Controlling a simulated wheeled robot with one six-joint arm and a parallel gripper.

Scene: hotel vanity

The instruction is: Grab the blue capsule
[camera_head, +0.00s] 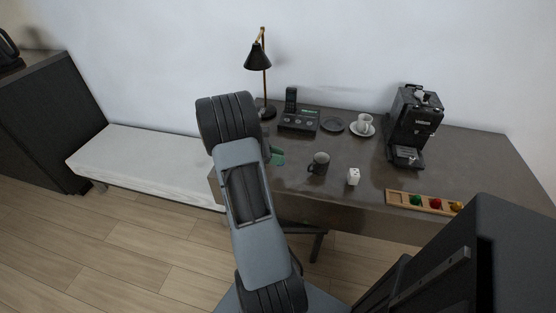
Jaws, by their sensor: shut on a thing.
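A wooden capsule tray (394,198) lies at the front right of the dark table. It holds a green capsule (416,200), a red capsule (435,203) and a yellow capsule (456,207); its left end looks empty. I see no blue capsule in this view. My gripper (276,156) shows only in part, past the right side of my arm, over the left part of the table. Its green end is shut, and what it holds is hidden or too small to make out.
A white bench (145,160) stands left.

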